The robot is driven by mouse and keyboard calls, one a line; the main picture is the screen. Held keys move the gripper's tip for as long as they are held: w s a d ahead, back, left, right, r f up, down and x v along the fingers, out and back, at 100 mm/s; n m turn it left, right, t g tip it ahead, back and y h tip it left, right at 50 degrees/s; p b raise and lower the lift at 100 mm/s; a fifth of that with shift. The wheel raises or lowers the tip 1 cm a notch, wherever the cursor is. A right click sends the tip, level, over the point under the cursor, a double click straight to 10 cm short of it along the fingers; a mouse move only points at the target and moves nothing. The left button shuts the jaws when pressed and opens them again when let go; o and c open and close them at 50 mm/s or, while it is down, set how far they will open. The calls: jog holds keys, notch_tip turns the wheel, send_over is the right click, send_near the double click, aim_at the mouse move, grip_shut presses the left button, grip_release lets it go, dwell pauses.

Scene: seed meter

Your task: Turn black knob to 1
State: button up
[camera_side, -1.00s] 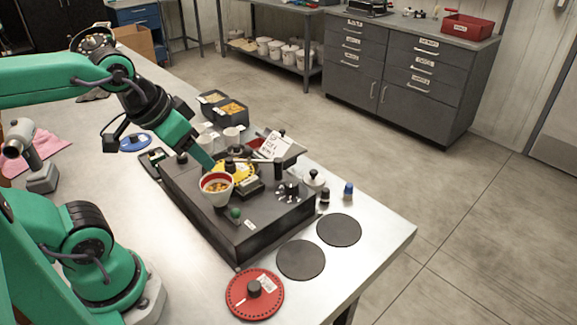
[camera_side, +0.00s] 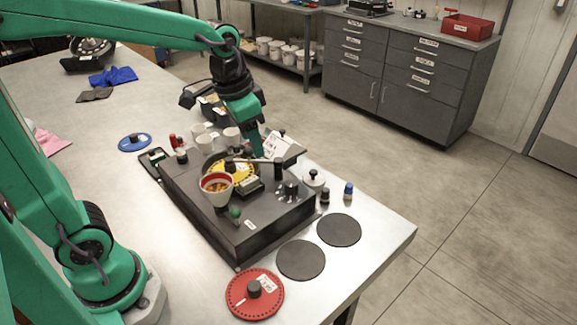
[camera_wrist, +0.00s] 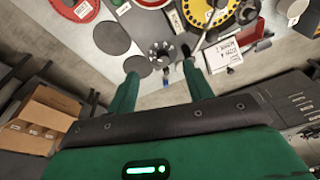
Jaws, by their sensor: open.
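The black knob (camera_side: 290,188) sits on the right end of the dark machine box (camera_side: 245,242), with white marks around it. In the wrist view the knob (camera_wrist: 160,53) shows as a dark dial ringed by pale marks; I cannot read its numbers or setting. My gripper (camera_wrist: 160,66) is open and empty, its two green fingers apart on either side of the dial in that picture. In the side view my gripper (camera_side: 260,147) is above and behind the box, its tips partly hidden by the white note and grey plate. It appears apart from the knob.
A yellow dial (camera_side: 242,170), a cup with a red rim (camera_side: 216,190) and a green ball knob (camera_side: 235,213) are on the box. A white note (camera_side: 280,146) stands near my gripper. Black discs (camera_side: 339,230) and a red disc (camera_side: 255,294) lie on the table.

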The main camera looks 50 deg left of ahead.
aim_at(291, 183)
jog(key=w+f, duration=0.2)
jog(key=w+d+f+m+g, duration=0.1)
jog(key=w+f, duration=0.1)
jog(key=w, duration=0.1)
jog(key=w+d+f+m+g, duration=0.1)
jog(key=w+f, duration=0.1)
jog(key=w, duration=0.1)
jog(key=shift+w+f, duration=0.2)
jog(key=shift+f, duration=0.15)
jog(key=shift+w+f+m+g, duration=0.3)
jog(key=shift+w+f, duration=0.1)
jog(key=shift+f, duration=0.15)
jog(key=shift+f, duration=0.1)
jog(key=shift+f, duration=3.8)
jog(key=c, duration=1)
jog(key=shift+o, duration=0.2)
